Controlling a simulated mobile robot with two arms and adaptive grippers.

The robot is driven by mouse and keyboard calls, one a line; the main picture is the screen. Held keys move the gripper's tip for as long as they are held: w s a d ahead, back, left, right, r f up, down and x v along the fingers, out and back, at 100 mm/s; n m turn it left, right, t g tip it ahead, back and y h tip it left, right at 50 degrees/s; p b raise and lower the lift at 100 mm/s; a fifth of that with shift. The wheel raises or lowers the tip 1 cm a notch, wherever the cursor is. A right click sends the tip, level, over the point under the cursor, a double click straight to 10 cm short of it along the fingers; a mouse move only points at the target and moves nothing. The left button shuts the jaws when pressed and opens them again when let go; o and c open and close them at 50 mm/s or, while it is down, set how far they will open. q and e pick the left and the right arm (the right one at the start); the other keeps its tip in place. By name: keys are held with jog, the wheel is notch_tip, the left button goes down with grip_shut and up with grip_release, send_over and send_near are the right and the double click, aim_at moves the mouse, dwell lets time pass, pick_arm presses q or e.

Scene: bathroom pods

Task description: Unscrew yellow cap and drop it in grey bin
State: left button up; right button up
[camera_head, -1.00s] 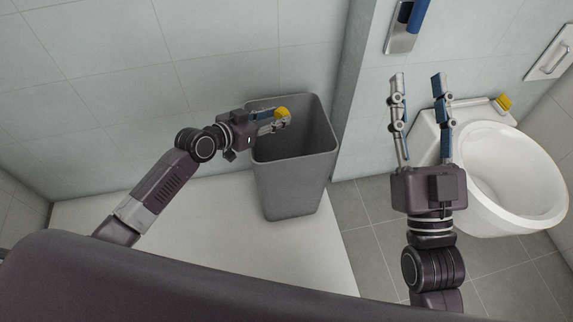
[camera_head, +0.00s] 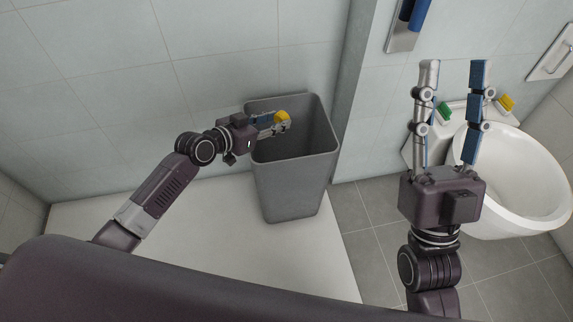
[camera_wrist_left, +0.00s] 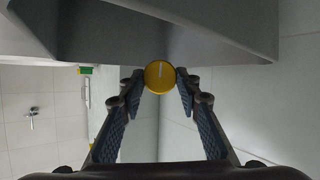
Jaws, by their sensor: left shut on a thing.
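The yellow cap (camera_head: 282,116) is round. It is held between the fingertips of my left gripper (camera_head: 284,123), over the open mouth of the grey bin (camera_head: 290,190). In the left wrist view the yellow cap (camera_wrist_left: 160,76) is pinched between both fingertips, its face marked with a pale line, and the bin's grey wall fills the top. My right gripper (camera_head: 454,68) is open with its fingers spread and empty, in front of the toilet. The bottom of the bin is not clearly visible.
A white toilet (camera_head: 515,195) stands at the right. A yellow item (camera_head: 506,102) and a green item (camera_head: 446,112) rest on its back ledge, partly behind my right gripper. A wall divider stands right of the bin. Grey tiled floor is free between bin and toilet.

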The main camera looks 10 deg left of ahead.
pick_arm(q)
jog(key=o, duration=0.9)
jog(key=v, duration=1.2)
jog(key=shift+s+d+r, duration=0.1)
jog(key=shift+r, duration=0.05)
